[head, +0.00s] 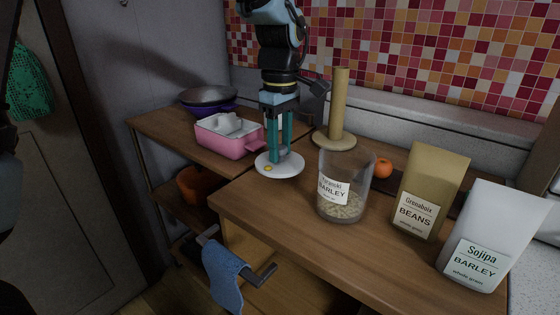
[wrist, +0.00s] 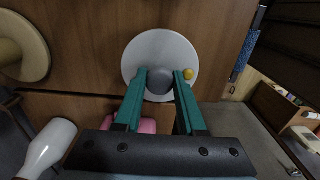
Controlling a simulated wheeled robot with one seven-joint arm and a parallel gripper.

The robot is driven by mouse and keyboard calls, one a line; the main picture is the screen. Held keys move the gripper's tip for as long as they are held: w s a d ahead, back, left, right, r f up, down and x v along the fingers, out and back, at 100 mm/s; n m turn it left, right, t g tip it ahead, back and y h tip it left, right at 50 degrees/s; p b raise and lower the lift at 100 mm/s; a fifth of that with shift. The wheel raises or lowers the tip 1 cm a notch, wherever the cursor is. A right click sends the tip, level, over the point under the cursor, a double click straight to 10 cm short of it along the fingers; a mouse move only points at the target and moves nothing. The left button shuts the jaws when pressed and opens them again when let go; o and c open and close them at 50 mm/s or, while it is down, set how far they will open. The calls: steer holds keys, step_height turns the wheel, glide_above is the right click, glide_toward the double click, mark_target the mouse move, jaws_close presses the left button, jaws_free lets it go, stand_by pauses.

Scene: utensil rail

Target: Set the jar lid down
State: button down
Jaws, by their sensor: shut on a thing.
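The jar lid is a pale round disc (head: 290,170) with a grey knob (head: 280,154), in the head view just left of the jar. My gripper (head: 280,149) points down and is shut on the knob. In the wrist view the lid's disc (wrist: 160,44) spreads beyond the teal fingers (wrist: 160,76), over brown wood. The lid looks level, at or just above the worktop; I cannot tell whether it touches. A small yellow spot or object (head: 268,168) shows at its rim. The glass jar (head: 343,190), labelled barley, stands uncovered with grain at its bottom.
A wooden paper-towel-like post (head: 338,108) stands behind. An orange (head: 383,168), a beans bag (head: 428,190) and a barley bag (head: 490,235) stand right. A pink dish (head: 228,140) sits left on the other worktop. The bare front worktop (head: 270,205) is clear.

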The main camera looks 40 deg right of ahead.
mark_target(280, 161)
steer(key=shift+f, duration=1.75)
steer(key=shift+f, duration=0.1)
steer(key=c, duration=0.5)
jaws_free()
step_height(280, 161, up, 12)
steer(key=shift+r, duration=0.1)
